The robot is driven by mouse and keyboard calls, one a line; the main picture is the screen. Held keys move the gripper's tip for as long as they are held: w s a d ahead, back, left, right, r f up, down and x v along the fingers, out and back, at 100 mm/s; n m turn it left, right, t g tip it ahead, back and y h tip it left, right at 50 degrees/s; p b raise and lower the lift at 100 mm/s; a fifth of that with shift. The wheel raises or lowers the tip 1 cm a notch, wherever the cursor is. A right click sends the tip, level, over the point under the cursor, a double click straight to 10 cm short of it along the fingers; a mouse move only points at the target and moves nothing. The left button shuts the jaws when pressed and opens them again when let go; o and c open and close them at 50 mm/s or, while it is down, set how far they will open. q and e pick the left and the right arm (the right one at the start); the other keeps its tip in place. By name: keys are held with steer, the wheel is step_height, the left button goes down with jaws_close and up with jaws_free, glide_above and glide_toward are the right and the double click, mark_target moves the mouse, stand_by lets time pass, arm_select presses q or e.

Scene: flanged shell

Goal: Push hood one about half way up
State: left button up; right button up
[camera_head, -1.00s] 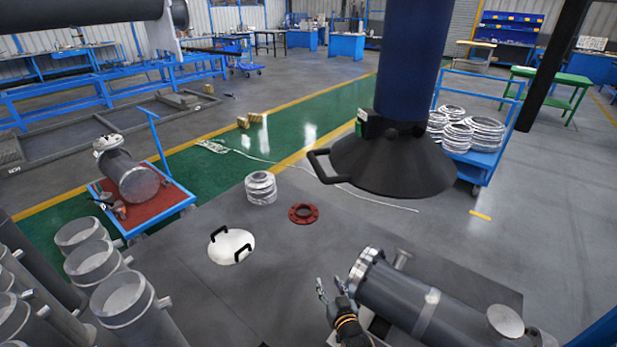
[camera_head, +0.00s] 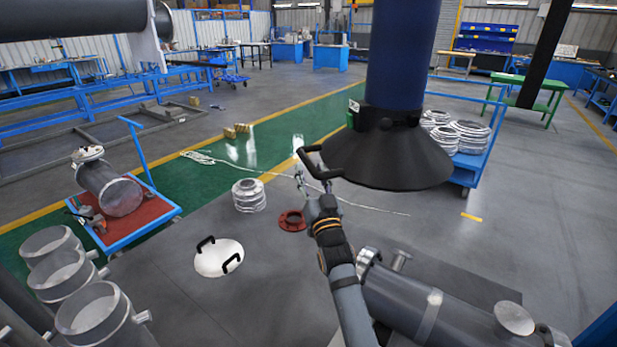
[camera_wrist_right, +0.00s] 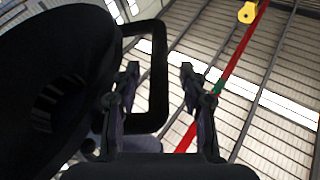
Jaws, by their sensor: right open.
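The black cone-shaped hood (camera_head: 388,160) hangs at the end of a thick blue duct (camera_head: 402,55), its flared rim facing down. A black loop handle (camera_head: 312,160) sticks out from its left side. My right gripper (camera_head: 313,181) is raised beside this handle, open and empty. In the right wrist view, the hood (camera_wrist_right: 60,80) fills the left side. The handle's outer bar (camera_wrist_right: 158,75) shows between the two spread fingers of my right gripper (camera_wrist_right: 160,80); I cannot tell whether they touch it. My left gripper is out of view.
Below on the grey floor are a red flange ring (camera_head: 292,220), a stack of silver rings (camera_head: 249,196) and a white lid with handles (camera_head: 218,257). A large grey flanged shell (camera_head: 410,300) lies at lower right. A blue cart (camera_head: 470,170) stands behind the hood.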

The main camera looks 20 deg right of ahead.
mark_target(309, 164)
steer(key=shift+x, duration=1.5)
steer(key=shift+r, duration=0.15)
jaws_close()
